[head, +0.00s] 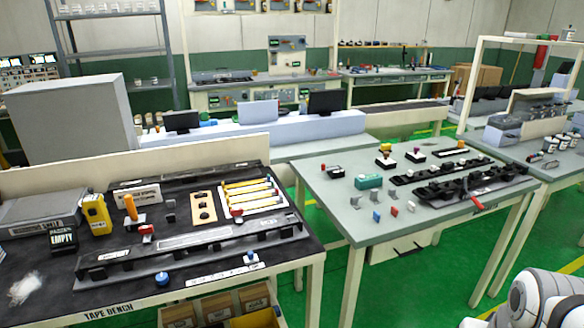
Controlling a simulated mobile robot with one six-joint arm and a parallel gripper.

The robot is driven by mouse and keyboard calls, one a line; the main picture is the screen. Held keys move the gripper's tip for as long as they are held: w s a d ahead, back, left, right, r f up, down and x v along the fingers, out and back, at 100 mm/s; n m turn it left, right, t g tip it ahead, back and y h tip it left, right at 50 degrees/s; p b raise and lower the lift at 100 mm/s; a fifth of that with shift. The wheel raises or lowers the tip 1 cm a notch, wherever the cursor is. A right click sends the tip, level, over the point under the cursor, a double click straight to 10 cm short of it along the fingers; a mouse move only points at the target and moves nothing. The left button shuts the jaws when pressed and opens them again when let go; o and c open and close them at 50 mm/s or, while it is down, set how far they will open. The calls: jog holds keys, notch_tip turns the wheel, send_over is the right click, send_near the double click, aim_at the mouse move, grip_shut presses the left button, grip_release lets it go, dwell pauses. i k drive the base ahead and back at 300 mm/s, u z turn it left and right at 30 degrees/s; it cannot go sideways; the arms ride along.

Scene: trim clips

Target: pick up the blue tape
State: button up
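A small round blue item (162,278), which may be the blue tape, sits near the front edge of the dark-topped bench marked "TAPE BENCH" (60,300). White rounded links of my arm show at the bottom right corner. My gripper is out of view.
A grey-topped table (335,200) with small coloured parts and black trim stands to the right. Green floor (450,262) lies open between that table and my arm.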

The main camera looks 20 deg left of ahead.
aim_at(268, 181)
jog(key=u, duration=0.65)
jog(key=i, duration=1.5)
jog(key=u, duration=0.7)
jog(key=k, duration=0.8)
jog(key=u, duration=0.15)
jog(key=i, duration=0.85)
jog(key=z, duration=0.1)
